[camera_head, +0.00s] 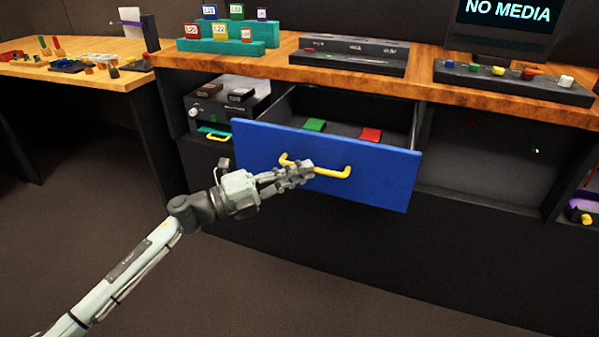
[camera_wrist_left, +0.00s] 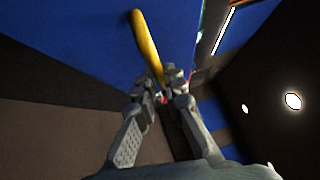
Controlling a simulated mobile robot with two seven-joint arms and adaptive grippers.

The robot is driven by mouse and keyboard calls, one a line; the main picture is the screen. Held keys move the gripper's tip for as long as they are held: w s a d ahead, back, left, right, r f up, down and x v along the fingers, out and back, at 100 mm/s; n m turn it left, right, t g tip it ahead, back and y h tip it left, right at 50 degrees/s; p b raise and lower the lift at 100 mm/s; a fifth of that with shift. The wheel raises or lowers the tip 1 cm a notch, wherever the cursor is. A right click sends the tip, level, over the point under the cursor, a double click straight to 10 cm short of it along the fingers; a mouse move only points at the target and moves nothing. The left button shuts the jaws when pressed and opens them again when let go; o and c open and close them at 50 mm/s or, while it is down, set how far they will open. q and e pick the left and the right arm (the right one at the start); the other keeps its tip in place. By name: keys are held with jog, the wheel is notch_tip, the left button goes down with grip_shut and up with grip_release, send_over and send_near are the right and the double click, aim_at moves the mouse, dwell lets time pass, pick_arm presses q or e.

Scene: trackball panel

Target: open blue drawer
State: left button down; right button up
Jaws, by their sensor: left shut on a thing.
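The blue drawer (camera_head: 385,180) stands pulled out of the desk, with its inside showing from above. In the left wrist view the fingers (camera_wrist_left: 166,88) close around the yellow handle (camera_wrist_left: 147,42) in front of the blue drawer front (camera_wrist_left: 85,40). My right gripper is not in view.
The wooden desk top (camera_head: 420,88) above carries a dark panel (camera_head: 350,55), a button panel (camera_head: 510,82) and a teal stand (camera_head: 222,47) with labelled blocks. A purple drawer with a yellow handle (camera_head: 581,218) is at the far right. The floor (camera_head: 330,285) in front is clear.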

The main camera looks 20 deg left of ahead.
pick_arm(q)
jog(key=c, duration=1.6)
grip_release()
jog(key=shift+s, duration=0.1)
jog(key=v, duration=1.2)
jog(key=shift+f, duration=0.1)
